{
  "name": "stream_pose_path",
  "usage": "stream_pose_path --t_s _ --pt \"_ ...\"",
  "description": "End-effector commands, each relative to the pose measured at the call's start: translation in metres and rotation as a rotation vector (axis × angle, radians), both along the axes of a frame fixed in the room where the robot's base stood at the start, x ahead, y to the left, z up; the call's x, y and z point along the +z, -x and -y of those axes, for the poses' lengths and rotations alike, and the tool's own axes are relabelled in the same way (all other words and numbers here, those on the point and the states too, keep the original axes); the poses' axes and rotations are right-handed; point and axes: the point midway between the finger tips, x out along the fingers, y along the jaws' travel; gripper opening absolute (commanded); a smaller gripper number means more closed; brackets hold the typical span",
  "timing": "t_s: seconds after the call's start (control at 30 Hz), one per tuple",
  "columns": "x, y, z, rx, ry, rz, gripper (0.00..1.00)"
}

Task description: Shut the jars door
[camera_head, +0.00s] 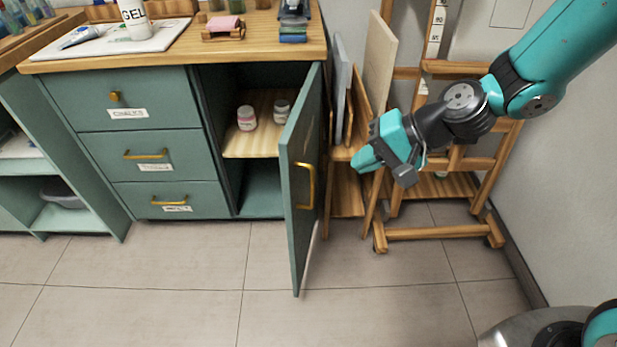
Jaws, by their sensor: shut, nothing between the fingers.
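The jars door (302,178) is a green cabinet door with a vertical brass handle (305,186). It stands wide open, hinged at the right side of the cabinet and swung out towards me. My gripper (362,162) is shut and empty. It is in the air to the right of the door, apart from it, in front of the easel and boards.
Drawers (150,155) with brass pulls are left of the compartment. A wooden counter (185,45) above holds a gel bottle (134,18) and other items. A wooden easel (440,235) stands at the right near the wall. The tiled floor (190,285) in front is clear.

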Motion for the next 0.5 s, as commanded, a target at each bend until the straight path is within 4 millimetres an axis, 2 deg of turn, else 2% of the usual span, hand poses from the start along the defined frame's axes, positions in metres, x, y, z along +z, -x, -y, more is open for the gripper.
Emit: stream_pose_path --t_s 0.17,0.5 --pt "-0.015 -0.005 -0.009 -0.018 -0.011 -0.01 0.0" --pt "-0.064 -0.018 -0.06 -0.013 -0.008 -0.008 0.0"
